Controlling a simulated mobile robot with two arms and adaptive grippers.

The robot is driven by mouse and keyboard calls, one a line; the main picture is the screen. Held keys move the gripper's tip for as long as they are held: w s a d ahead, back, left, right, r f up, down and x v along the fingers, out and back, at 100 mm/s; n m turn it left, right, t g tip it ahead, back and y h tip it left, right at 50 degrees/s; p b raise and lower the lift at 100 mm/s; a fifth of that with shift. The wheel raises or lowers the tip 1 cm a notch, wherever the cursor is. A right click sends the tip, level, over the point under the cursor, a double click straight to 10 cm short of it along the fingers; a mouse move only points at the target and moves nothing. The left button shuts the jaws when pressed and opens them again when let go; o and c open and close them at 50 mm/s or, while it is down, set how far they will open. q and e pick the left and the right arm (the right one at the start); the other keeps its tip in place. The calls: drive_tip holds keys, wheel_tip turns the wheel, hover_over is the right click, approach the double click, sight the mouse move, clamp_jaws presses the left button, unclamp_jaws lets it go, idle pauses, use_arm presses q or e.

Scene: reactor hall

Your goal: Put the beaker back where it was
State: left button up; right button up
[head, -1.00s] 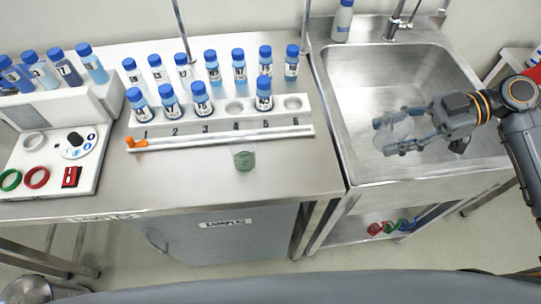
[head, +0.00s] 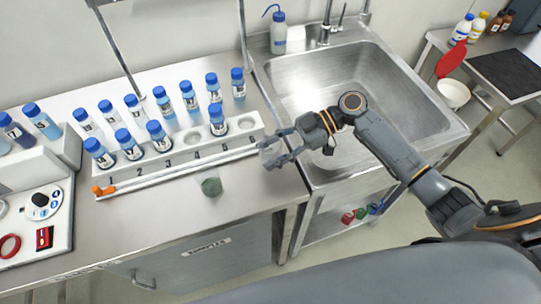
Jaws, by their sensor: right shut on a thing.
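My right gripper (head: 279,148) is shut on a clear glass beaker (head: 268,154). It holds the beaker over the right part of the steel counter (head: 245,205), close to the right end of the white rail. The fingers cover part of the beaker, and I cannot tell whether its base touches the counter. A small green item (head: 211,187), perhaps a cup with green contents, stands on the counter to the left of the beaker, apart from it. My left gripper is not in view.
A white numbered rack (head: 176,163) with blue-capped bottles stands behind a rail with an orange slider (head: 104,190). The sink (head: 345,85) lies to the right, with a wash bottle (head: 278,33) at its back. The counter's front strip is mostly clear.

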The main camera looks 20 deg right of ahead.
sight(270, 160)
drive_tip(key=shift+w+a+f+p, duration=0.1)
drive_tip(key=shift+a+f+p, duration=0.05)
drive_tip(key=shift+f+p, duration=0.25)
wheel_tip(270, 160, down, 2)
drive_tip(key=shift+p, duration=0.5)
drive_tip(key=shift+f, duration=0.25)
drive_tip(key=shift+f, duration=0.1)
drive_tip(key=shift+f, duration=0.15)
drive_tip(key=o, duration=1.2)
